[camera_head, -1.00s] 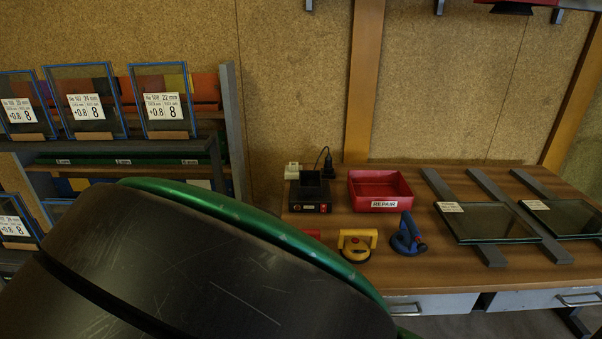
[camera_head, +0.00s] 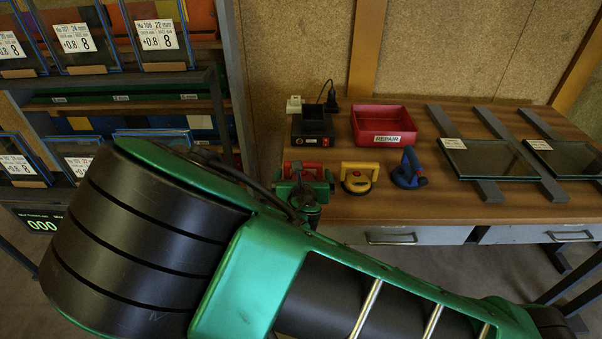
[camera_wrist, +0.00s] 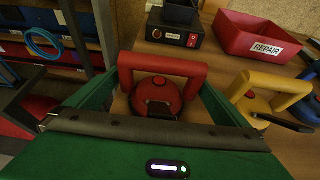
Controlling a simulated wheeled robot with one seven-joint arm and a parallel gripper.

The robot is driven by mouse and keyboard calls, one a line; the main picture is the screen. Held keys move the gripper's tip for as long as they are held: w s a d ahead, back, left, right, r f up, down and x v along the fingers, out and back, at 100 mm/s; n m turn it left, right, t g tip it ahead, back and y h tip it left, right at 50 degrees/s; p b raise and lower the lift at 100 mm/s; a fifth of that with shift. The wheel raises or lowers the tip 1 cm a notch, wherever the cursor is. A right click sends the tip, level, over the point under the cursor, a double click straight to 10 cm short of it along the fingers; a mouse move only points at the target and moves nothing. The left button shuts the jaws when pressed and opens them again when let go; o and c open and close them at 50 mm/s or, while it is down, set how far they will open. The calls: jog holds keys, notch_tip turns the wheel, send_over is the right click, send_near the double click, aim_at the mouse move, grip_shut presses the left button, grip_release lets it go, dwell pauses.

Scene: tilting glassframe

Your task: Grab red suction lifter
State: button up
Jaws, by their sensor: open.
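The red suction lifter (camera_wrist: 160,90) stands on the wooden table with its handle across the top. In the wrist view it sits between the two green fingers of my gripper (camera_wrist: 155,95), which are apart on its left and right. I cannot tell whether a finger touches it. In the head view my gripper (camera_head: 305,185) is at the table's left front, and the red lifter (camera_head: 303,167) is partly hidden behind it.
A yellow lifter (camera_head: 358,177) and a blue lifter (camera_head: 408,170) stand to the right. Behind are a black device (camera_head: 312,127) and a red REPAIR box (camera_head: 383,122). Glass panes (camera_head: 490,160) lie on grey bars at right. A rack (camera_head: 228,100) stands left.

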jog(key=shift+w+f, duration=0.1)
jog(key=shift+w, duration=0.2)
jog(key=shift+c, duration=0.6)
jog(key=c, duration=1)
jog(key=shift+c, duration=0.8)
